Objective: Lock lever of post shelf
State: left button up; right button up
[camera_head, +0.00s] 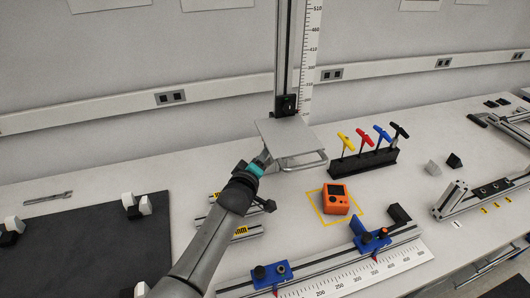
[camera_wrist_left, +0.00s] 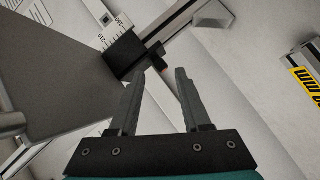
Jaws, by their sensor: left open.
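The post (camera_head: 284,50) stands upright at the back of the bench beside a vertical scale (camera_head: 311,45). The grey shelf plate (camera_head: 290,135) is mounted on it by a black clamp block (camera_head: 287,104). In the left wrist view the block (camera_wrist_left: 125,55) sits on the post (camera_wrist_left: 168,32), with a dark lever-like part (camera_wrist_left: 156,54) sticking out just beyond my fingertips. My left gripper (camera_wrist_left: 160,73) is open and empty, with the shelf (camera_wrist_left: 55,72) to its left. In the head view my left gripper (camera_head: 264,160) is at the shelf's left edge, its fingertips partly hidden. My right gripper is out of view.
An orange device (camera_head: 335,199) sits inside a yellow square right of my arm. A black rack (camera_head: 362,164) of coloured T-handle tools stands right of the shelf. A ruled rail (camera_head: 340,268) with blue clamps lies in front. A dark mat (camera_head: 90,250) lies at left.

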pick_arm(q)
jog(key=shift+b+x, duration=0.9)
jog(key=shift+x, duration=1.35)
grip_shut()
